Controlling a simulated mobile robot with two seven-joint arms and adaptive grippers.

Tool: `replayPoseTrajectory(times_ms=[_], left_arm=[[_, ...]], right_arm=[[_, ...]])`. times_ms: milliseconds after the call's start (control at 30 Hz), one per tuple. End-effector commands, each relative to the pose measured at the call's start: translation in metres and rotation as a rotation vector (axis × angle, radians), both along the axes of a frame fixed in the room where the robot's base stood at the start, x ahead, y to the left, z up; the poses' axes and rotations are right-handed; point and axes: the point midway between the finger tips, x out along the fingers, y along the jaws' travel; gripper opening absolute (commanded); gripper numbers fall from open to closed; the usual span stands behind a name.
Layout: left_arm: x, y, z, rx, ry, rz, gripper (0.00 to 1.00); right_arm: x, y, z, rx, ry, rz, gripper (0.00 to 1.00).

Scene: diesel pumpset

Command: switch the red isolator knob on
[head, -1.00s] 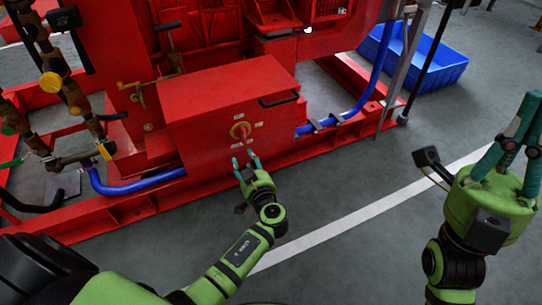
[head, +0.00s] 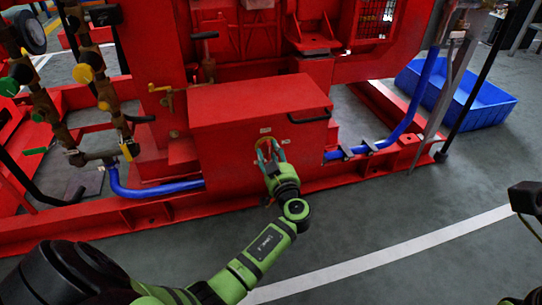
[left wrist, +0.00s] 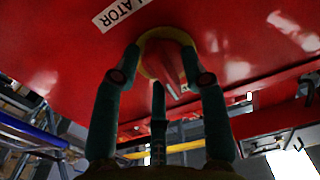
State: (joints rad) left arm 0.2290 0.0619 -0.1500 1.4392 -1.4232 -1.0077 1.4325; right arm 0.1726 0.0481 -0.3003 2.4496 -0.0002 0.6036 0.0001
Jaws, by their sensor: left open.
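The red isolator knob (left wrist: 170,66) sits on a yellow round plate (left wrist: 148,48) on the front of the red box (head: 250,105). In the head view my left gripper mostly hides the knob. My left gripper (head: 269,148) is at the box front, its teal fingers pointing at the knob. In the left wrist view the open fingers (left wrist: 160,62) stand on both sides of the knob, with a third finger below. I cannot tell whether they touch it. A white label with "LATOR" (left wrist: 120,13) is beside the plate. Only a bit of my right arm shows at the right edge.
The box has a black handle (head: 310,117) at its upper right. Blue hoses (head: 160,189) run along the red base frame (head: 120,215). Pipes with valves (head: 100,95) stand at left. A blue crate (head: 480,105) lies at back right. The grey floor in front is clear.

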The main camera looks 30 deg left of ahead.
Motion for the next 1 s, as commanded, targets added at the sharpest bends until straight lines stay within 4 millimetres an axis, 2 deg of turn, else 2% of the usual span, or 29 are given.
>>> replayPoseTrajectory(times_ms=[167,267,300,667,1000], left_arm=[[-0.0001,0.0001,-0.0001,0.000,0.001,0.000,0.44],[-0.0001,-0.0001,-0.0002,0.000,0.001,0.000,0.08],[-0.0001,0.0000,-0.0003,0.000,0.001,0.000,0.00],[-0.0004,-0.0001,-0.0008,0.014,0.018,0.000,0.00],[-0.0011,0.0003,-0.0019,0.136,0.161,0.000,0.00]], right_arm=[[0.0001,0.0001,0.0003,0.000,0.000,0.000,0.00],[0.0001,0.0000,0.0002,0.000,0.000,0.000,0.00],[0.0001,0.0000,0.0002,0.000,0.000,0.000,0.00],[0.0002,0.0000,-0.0002,0.001,0.001,0.000,0.00],[0.0010,0.0004,-0.0007,-0.002,0.004,0.000,0.00]])
